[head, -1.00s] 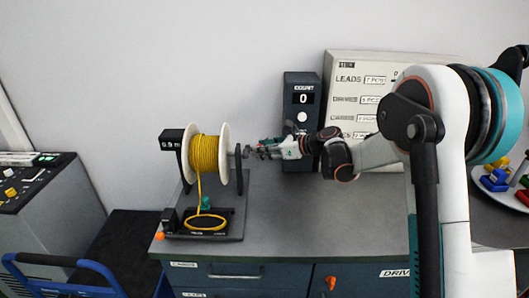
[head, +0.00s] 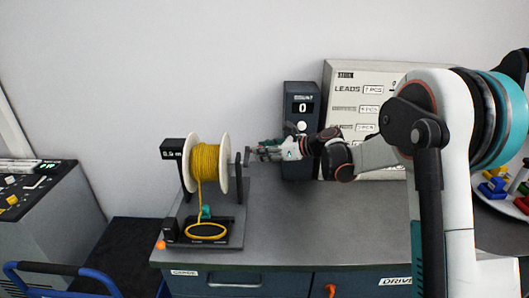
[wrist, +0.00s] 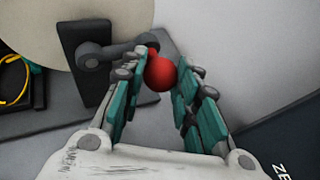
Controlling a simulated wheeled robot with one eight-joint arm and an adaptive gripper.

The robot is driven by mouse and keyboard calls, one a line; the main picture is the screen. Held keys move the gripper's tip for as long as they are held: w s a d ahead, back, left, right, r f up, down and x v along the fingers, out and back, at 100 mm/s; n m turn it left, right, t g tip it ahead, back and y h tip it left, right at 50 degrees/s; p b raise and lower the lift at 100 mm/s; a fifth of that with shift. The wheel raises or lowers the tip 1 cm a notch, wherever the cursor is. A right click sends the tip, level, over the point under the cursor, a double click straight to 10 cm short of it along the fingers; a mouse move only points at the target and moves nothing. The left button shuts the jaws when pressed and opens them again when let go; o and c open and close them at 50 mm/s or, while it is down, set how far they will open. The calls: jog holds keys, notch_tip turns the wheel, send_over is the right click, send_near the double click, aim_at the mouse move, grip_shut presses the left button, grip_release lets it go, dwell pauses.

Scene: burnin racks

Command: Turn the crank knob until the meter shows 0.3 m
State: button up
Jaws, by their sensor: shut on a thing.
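The spool of yellow cord (head: 204,162) stands in a dark frame on the bench, with the small meter display (head: 173,152) at its upper left. The meter's digits are small; they look like 0.9 m, but I cannot be sure. The crank arm (wrist: 112,52) reaches from the dark post beside the spool to the red crank knob (wrist: 160,73). My gripper (wrist: 162,78) is around the knob, its fingers shut on it from both sides. In the head view my gripper (head: 256,153) is at the spool's right side, where the knob is hard to make out.
A loop of yellow cord (head: 206,231) lies on the spool's base. A dark counter box (head: 301,135) showing 0 stands behind my gripper, beside a pale label board (head: 350,88). The bench top (head: 300,220) in front is clear.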

jog(key=shift+s+r, duration=0.1)
jog(key=shift+s+r+p, duration=0.25)
jog(key=shift+r+p, duration=0.1)
jog(key=shift+r, duration=0.25)
jog(key=shift+s+r+p, duration=0.2)
jog(key=shift+r+p, duration=0.15)
jog(key=shift+r, duration=0.2)
jog(key=shift+s+r+p, duration=0.5)
jog(key=shift+s+r, duration=0.45)
jog(key=shift+s+r, duration=0.25)
jog(key=shift+s, duration=0.4)
jog(key=shift+s+r, duration=0.25)
jog(key=shift+s, duration=0.35)
